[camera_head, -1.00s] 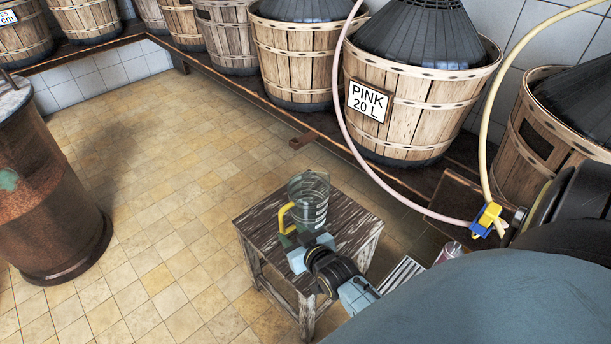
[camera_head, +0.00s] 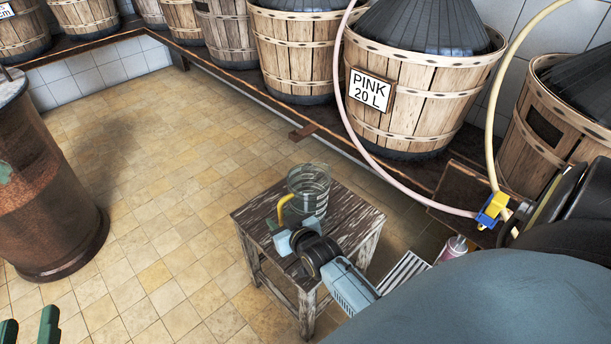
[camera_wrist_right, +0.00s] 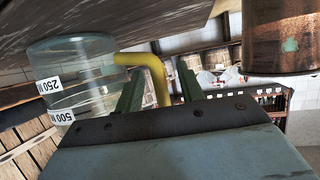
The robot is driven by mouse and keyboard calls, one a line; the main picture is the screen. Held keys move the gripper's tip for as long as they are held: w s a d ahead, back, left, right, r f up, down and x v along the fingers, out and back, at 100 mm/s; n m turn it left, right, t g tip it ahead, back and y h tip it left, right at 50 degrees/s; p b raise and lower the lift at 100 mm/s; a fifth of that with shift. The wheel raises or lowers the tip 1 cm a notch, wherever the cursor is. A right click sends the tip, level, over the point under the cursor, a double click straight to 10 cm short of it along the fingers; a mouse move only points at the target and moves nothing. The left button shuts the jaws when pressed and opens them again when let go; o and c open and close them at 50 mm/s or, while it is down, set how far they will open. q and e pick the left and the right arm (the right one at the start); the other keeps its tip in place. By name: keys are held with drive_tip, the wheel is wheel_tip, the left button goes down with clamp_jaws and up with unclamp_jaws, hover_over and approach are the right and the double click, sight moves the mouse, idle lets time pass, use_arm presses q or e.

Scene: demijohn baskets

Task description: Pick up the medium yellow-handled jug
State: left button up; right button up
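The clear glass jug (camera_head: 312,188) with a yellow handle (camera_head: 284,208) stands upright on a small weathered wooden stool (camera_head: 345,225). My right gripper (camera_head: 282,228) is at the handle side of the jug; its fingers are hardly visible in the head view. In the right wrist view the jug (camera_wrist_right: 75,75) is at left, with 250 and 500 marks. There the yellow handle (camera_wrist_right: 158,80) passes between the two green fingers of my right gripper (camera_wrist_right: 162,68), which are apart, with a gap beside the handle. My left gripper (camera_head: 29,328) shows its green fingers apart and empty at the bottom left.
Basketed demijohns line the wall bench, one labelled PINK 20 L (camera_head: 370,90). A pink hose (camera_head: 345,120) hangs behind the stool, with a blue-and-yellow clamp (camera_head: 492,210) at right. A rusty barrel (camera_head: 45,195) stands left. Tiled floor (camera_head: 170,190) between is clear.

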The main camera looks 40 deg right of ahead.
sight(282, 210)
use_arm(q)
drive_tip(key=shift+r, duration=0.15)
use_arm(e)
clamp_jaws()
drive_tip(key=shift+w+r, duration=0.1)
idle(0.4)
